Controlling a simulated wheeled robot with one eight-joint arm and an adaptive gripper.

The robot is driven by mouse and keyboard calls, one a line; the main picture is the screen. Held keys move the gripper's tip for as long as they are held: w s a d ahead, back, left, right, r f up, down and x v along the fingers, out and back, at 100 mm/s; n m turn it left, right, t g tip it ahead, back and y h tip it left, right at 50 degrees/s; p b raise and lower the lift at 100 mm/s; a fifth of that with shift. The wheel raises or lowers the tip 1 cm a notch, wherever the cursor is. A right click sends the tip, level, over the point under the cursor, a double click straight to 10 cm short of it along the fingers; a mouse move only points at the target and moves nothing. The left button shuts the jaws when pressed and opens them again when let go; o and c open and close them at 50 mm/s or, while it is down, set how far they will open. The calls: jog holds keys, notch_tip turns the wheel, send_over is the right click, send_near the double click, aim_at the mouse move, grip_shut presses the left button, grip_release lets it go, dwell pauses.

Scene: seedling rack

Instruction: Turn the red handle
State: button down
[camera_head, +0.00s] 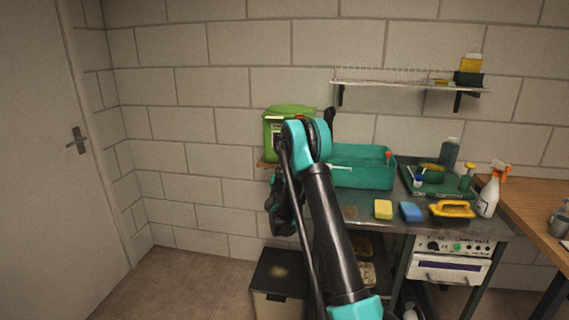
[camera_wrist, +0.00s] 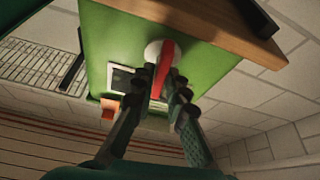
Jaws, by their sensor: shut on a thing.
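The red handle (camera_wrist: 166,60) sits on a white round mount on the face of a green box (camera_wrist: 110,45) in the wrist view. It runs down from the mount between my fingers. My gripper (camera_wrist: 165,88) is shut on the handle, with one dark finger on each side. The fingers hide its lower part. In the head view, the green box (camera_head: 281,112) stands against the wall behind my arm. The handle and the fingertips cannot be made out there.
A teal sink (camera_head: 360,172) is right of the green box on a metal bench. A wire shelf (camera_head: 400,85) hangs above. A dark-lidded bin (camera_head: 279,273) stands below. The left floor is clear.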

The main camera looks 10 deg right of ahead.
jog(key=m+g+h, duration=0.2)
jog(key=m, duration=0.6)
jog(key=m+g+h, duration=0.2)
jog(key=m+g, duration=0.1)
jog(key=m, duration=0.5)
jog(key=m+g+h, duration=0.2)
jog(key=m+g, duration=0.1)
jog(key=m, duration=0.6)
jog(key=shift+a+r, duration=0.1)
jog(key=shift+a, duration=0.05)
jog(key=c, duration=1.6)
grip_release()
jog(key=v, duration=1.2)
